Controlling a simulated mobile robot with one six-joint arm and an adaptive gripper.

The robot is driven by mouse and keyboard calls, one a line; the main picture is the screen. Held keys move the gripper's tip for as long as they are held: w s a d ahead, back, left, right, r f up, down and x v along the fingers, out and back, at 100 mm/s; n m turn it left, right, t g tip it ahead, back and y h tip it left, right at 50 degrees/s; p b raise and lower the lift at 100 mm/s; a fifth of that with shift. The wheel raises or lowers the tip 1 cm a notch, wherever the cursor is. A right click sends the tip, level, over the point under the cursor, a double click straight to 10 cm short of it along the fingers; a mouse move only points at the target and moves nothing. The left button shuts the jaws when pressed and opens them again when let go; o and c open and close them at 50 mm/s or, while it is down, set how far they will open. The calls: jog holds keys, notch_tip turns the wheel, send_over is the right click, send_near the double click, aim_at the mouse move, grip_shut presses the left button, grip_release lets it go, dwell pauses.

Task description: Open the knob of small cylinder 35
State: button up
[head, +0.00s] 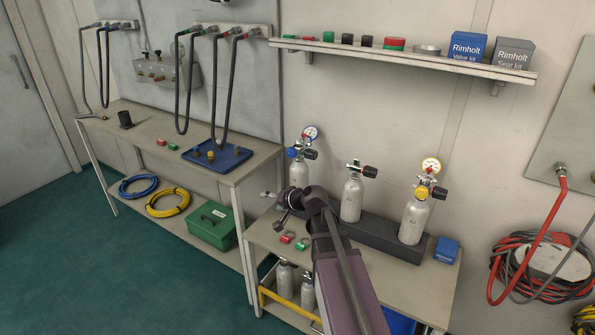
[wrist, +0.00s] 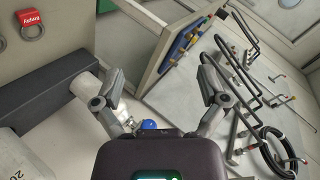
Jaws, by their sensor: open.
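Three small grey cylinders stand in a dark rack on the low bench: a left one (head: 299,172) with a blue knob (head: 291,153), a middle one (head: 352,199) with a black knob (head: 370,171), and a right one (head: 414,222) with a yellow knob (head: 422,193). I cannot read the number 35 on any of them. My gripper (head: 273,205) is open and empty, left of and lower than the left cylinder's valve. In the wrist view my gripper's fingers (wrist: 161,85) are spread, with a blue knob (wrist: 149,125) low between them, partly hidden by the gripper body.
The dark rack (head: 376,239) runs along the bench. Red and green tags (head: 287,237) lie in front of it, and a blue box (head: 446,250) stands at its right end. A taller table (head: 185,135) with hanging hoses is at left. A shelf (head: 400,54) is above.

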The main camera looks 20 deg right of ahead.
jog(key=w+d+r+m+t, duration=0.1)
jog(key=w+d+m, duration=0.25)
jog(key=d, duration=0.25)
jog(key=w+d+r+m+t, duration=0.1)
jog(key=w+d+m, duration=0.2)
jog(key=d+m, duration=0.3)
jog(key=m+t+h, duration=0.1)
jog(key=m+t, duration=0.1)
jog(key=m, duration=0.6)
send_near(315, 156)
jog(key=s+r, duration=0.1)
jog(key=s, duration=0.1)
jog(key=shift+w+d+r+p, duration=0.15)
jog(key=shift+w+d+p, duration=0.05)
jog(key=shift+d+p, duration=0.2)
jog(key=b+x, duration=0.1)
jog(key=x, duration=0.3)
jog(key=b+x, duration=0.1)
jog(key=x, duration=0.4)
jog(key=b+x, duration=0.2)
jog(key=x, duration=0.3)
jog(key=shift+s+d+f, duration=0.1)
jog(key=shift+d+f, duration=0.05)
jog(key=shift+f, duration=0.2)
jog(key=c, duration=1.2)
